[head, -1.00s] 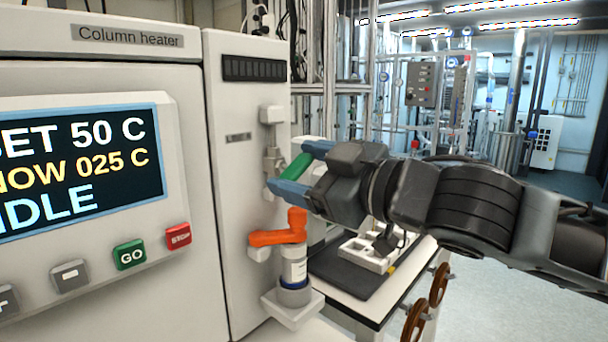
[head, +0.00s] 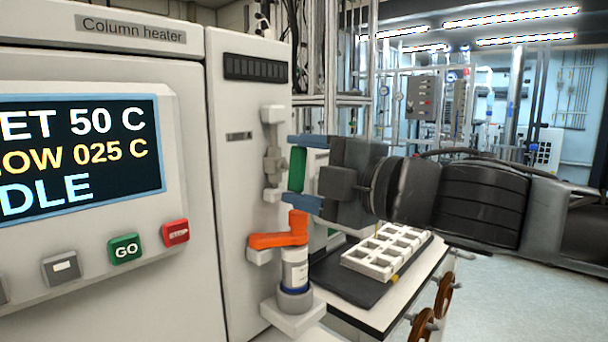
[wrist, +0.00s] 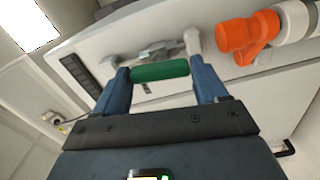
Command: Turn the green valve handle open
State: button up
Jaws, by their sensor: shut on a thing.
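The green valve handle (head: 297,168) stands upright beside its grey valve body (head: 272,165) on the white cabinet's narrow front panel. My gripper (head: 305,169) comes from the right, with one blue finger at the handle's top end and the other at its bottom end. In the wrist view, the green handle (wrist: 160,71) spans the gap between the two blue fingers of my gripper (wrist: 161,75), which is shut on it lengthwise. The handle's joint with the valve is partly hidden.
An orange handle (head: 280,236) sits just below, above a white-labelled bottle (head: 295,272) on a small shelf. The column heater's screen (head: 78,160) and buttons are at left. A white rack (head: 387,252) lies on the bench at right.

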jog(key=shift+f+n, duration=0.1)
jog(key=shift+n, duration=0.8)
jog(key=shift+c, duration=0.3)
jog(key=o, duration=1)
jog(key=shift+o, duration=0.2)
jog(key=v, duration=0.7)
jog(key=shift+s+d+b, duration=0.25)
jog(key=shift+b, duration=0.15)
